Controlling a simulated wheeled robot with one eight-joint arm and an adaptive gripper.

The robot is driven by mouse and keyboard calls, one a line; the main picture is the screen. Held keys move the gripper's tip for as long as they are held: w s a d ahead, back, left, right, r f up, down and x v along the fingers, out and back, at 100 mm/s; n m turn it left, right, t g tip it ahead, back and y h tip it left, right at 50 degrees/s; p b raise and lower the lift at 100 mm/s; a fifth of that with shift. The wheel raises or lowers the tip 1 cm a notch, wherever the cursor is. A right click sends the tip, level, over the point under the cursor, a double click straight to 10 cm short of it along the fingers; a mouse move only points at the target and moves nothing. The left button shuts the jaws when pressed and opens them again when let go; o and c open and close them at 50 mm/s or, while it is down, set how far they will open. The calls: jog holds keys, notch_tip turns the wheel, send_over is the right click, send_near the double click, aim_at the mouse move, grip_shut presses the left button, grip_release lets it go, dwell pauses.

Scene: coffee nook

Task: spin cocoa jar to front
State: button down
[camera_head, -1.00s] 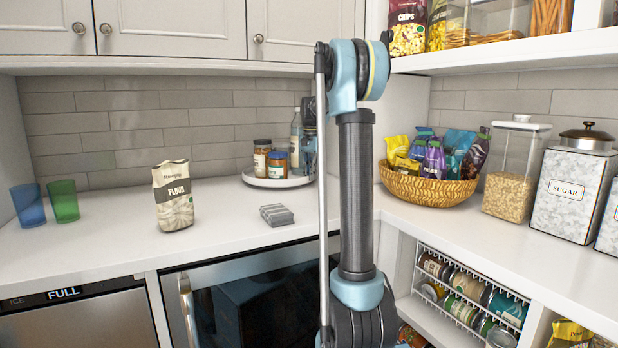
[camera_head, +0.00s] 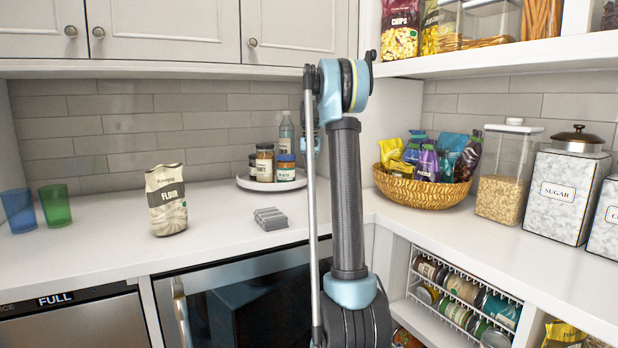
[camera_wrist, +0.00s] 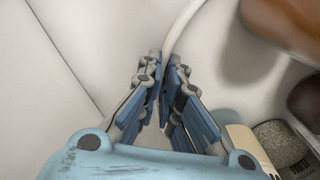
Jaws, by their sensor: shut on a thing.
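A round white turntable (camera_head: 250,184) stands on the counter near the back corner. It carries a dark-lidded jar (camera_head: 265,163), a blue-lidded jar (camera_head: 286,168) and a clear bottle (camera_head: 286,134). I cannot read which jar is cocoa. In the wrist view, my gripper (camera_wrist: 166,78) is shut on the turntable's thin white rim (camera_wrist: 180,27). A grey-topped container (camera_wrist: 281,142) with a partly seen label is at lower right, beside the fingers. In the head view, my arm hides the turntable's right side and most of the gripper.
A flour bag (camera_head: 167,200) and a grey stack (camera_head: 271,218) stand on the counter left of my arm. A wicker basket (camera_head: 428,192) of packets is to the right. The upper shelf (camera_head: 520,54) overhangs at right. Counter in front of the turntable is mostly clear.

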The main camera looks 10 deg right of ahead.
jog(key=shift+w+n, duration=1.8)
jog(key=shift+w, duration=0.7)
jog(key=c, duration=1.8)
grip_release()
